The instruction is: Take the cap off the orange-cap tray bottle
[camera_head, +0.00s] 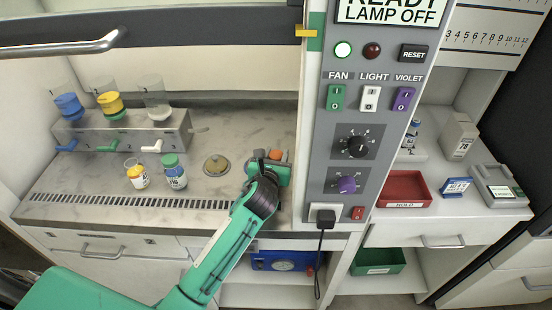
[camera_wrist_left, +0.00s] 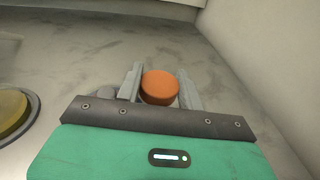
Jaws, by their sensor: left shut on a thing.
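The orange cap (camera_wrist_left: 160,86) sits between the two fingers of my left gripper (camera_wrist_left: 160,90) in the left wrist view, with a finger against each side. In the head view the orange cap (camera_head: 276,154) shows just past my left gripper (camera_head: 268,158), at the right end of the marble worktop beside the control panel. The bottle under the cap is hidden, so I cannot tell whether the cap is still on it. My right gripper is not in view.
A metal rack (camera_head: 120,130) with coloured funnels stands behind. The control panel (camera_head: 350,120) rises close on the right.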

